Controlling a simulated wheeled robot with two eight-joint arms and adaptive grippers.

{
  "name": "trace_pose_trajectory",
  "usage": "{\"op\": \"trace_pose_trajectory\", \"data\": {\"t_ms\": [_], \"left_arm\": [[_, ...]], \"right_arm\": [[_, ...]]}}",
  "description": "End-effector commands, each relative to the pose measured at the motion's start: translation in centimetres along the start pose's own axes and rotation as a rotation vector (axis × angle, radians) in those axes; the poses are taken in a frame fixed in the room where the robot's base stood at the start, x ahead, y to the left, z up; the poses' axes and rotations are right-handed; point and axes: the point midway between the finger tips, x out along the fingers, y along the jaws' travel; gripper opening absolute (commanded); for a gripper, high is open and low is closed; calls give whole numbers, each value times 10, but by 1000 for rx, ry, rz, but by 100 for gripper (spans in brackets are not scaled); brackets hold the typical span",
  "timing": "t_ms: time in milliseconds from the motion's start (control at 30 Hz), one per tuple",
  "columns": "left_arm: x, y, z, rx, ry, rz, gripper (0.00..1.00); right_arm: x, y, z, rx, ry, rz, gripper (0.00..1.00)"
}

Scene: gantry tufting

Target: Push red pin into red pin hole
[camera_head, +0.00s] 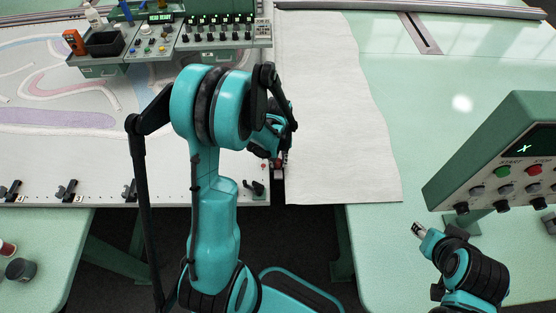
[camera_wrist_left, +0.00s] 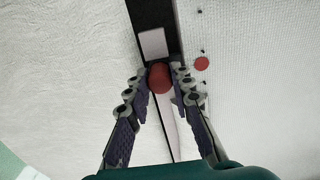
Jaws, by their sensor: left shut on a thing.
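My left gripper (camera_head: 282,160) is over the dark gap between the tufting frame and the white cloth. In the left wrist view its two fingers (camera_wrist_left: 161,80) are shut on a red pin (camera_wrist_left: 160,78), whose round red end shows between the fingertips. A flat red round spot (camera_wrist_left: 201,63) lies on the white meshed surface, to the right of the pin and apart from it. It also shows as a small red dot in the head view (camera_head: 263,166). I cannot tell whether this spot is the red pin hole. My right gripper (camera_head: 418,229) is by the green table, away from the pin.
White cloth (camera_head: 335,110) covers part of the green table on the right. A control box (camera_head: 500,165) with buttons stands at the right. Another control console (camera_head: 215,35) is at the back left. Black clamps (camera_head: 70,188) line the frame's front edge.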

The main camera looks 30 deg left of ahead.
Motion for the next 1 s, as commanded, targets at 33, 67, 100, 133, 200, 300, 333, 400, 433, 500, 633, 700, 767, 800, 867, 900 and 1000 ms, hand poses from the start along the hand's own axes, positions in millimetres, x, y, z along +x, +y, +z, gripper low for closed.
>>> {"op": "trace_pose_trajectory", "data": {"t_ms": [33, 67, 100, 133, 200, 300, 333, 400, 433, 500, 633, 700, 767, 800, 867, 900, 1000], "left_arm": [[0, 0, 0, 0, 0, 0, 30], [0, 0, 0, 0, 0, 0, 38], [0, 0, 0, 0, 0, 0, 46], [0, 0, 0, 0, 0, 0, 46], [0, 0, 0, 0, 0, 0, 46], [0, 0, 0, 0, 0, 0, 46], [0, 0, 0, 0, 0, 0, 46], [-1, 0, 0, 0, 0, 0, 46], [-2, 0, 0, 0, 0, 0, 46], [-7, 0, 0, 0, 0, 0, 46], [-28, 0, 0, 0, 0, 0, 46], [-44, 0, 0, 0, 0, 0, 46], [-58, 0, 0, 0, 0, 0, 46], [-67, 0, 1, 0, 0, 0, 46], [-80, 0, 0, 0, 0, 0, 46], [-87, 0, 0, 0, 0, 0, 46], [-103, 0, 0, 0, 0, 0, 46]], "right_arm": [[0, 0, 0, 0, 0, 0, 40], [0, 0, 0, 0, 0, 0, 40], [0, 0, 0, 0, 0, 0, 40], [0, 0, 0, 0, 0, 0, 40], [0, 0, 0, 0, 0, 0, 40], [0, 0, 0, 0, 0, 0, 40], [0, 0, 0, 0, 0, 0, 40], [0, 0, 0, 0, 0, 0, 40], [0, 0, 0, 0, 0, 0, 40], [0, 0, 0, 0, 0, 0, 40], [0, 0, 0, 0, 0, 0, 40], [0, 0, 0, 0, 0, 0, 40], [0, 0, 0, 0, 0, 0, 40], [0, 0, 0, 0, 0, 0, 40], [0, 0, 0, 0, 0, 0, 40], [0, 0, 0, 0, 0, 0, 40], [0, 0, 0, 0, 0, 0, 40]]}}
